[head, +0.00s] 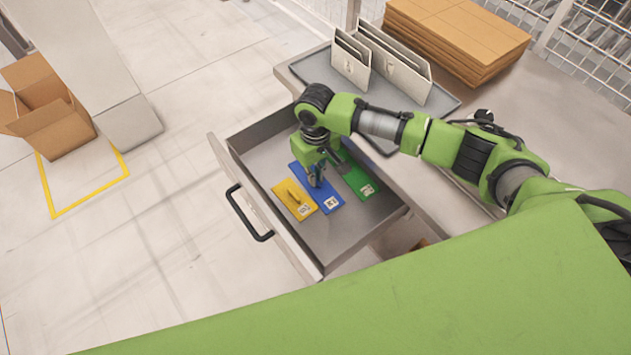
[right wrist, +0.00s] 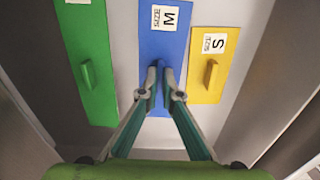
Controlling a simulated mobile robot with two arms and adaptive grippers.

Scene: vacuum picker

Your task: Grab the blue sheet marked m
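The blue sheet (head: 326,202) lies in the open drawer between a yellow and a green sheet. In the right wrist view the blue sheet (right wrist: 163,42) carries a white label reading "SIZE M". My right gripper (head: 316,182) reaches down over it. In the right wrist view my right gripper (right wrist: 159,78) has its fingertips close together around the blue sheet's raised handle, which they mostly hide. The sheet appears to lie flat on the drawer floor. My left gripper is not in view.
The yellow sheet (right wrist: 205,84) labelled S and the green sheet (right wrist: 82,40) lie close on either side, each with a raised handle. The drawer (head: 236,161) has low walls around them. Above it, a table tray (head: 443,103) holds upright grey holders (head: 351,62). Cardboard (head: 470,35) is stacked behind.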

